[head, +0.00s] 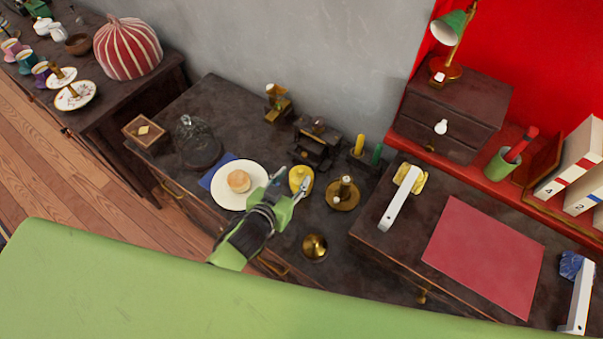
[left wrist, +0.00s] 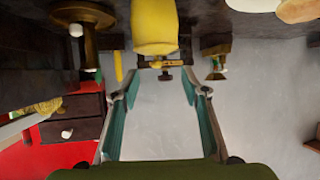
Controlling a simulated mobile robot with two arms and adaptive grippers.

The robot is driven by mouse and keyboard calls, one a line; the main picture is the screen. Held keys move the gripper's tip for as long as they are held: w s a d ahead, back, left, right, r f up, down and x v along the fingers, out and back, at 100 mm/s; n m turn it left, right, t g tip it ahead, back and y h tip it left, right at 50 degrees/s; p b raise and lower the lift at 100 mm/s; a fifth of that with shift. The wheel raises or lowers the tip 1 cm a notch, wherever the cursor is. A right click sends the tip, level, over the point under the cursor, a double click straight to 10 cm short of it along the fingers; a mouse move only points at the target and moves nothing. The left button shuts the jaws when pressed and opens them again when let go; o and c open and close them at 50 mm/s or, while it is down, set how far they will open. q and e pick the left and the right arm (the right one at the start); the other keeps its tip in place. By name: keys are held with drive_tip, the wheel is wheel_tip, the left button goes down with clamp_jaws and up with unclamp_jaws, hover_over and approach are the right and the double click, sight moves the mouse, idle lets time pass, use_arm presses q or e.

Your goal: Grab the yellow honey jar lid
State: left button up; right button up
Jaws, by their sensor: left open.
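The yellow honey jar (head: 300,179) stands on the dark cabinet top, right of a white plate (head: 256,172). In the left wrist view the yellow jar (left wrist: 154,28) appears inverted at the top centre; I cannot make out a clear seam between lid and body. My left gripper (head: 290,184) is open at the jar, its two fingers apart and partly covering it in the head view. In the left wrist view the open fingers (left wrist: 160,82) point toward the jar, with nothing held between them. My right gripper is not in view.
A brass candle holder (head: 342,195) stands close right of the jar, and a brass bell-like piece (head: 315,247) in front. A bun (head: 239,181) lies on the plate. A glass dome (head: 197,140) and a dark device (head: 316,143) stand behind. A red mat (head: 484,257) lies right.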

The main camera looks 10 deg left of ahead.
sight(300, 173)
use_arm(q)
drive_tip(key=shift+d+p+x, duration=0.15)
drive_tip(key=shift+p+x, duration=0.05)
drive_tip(key=shift+x, duration=1.25)
drive_tip(key=shift+d+p+x, duration=0.1)
drive_tip(key=shift+p+x, duration=0.1)
drive_tip(key=shift+x, duration=1.25)
drive_tip(key=shift+s+f, duration=0.2)
clamp_jaws()
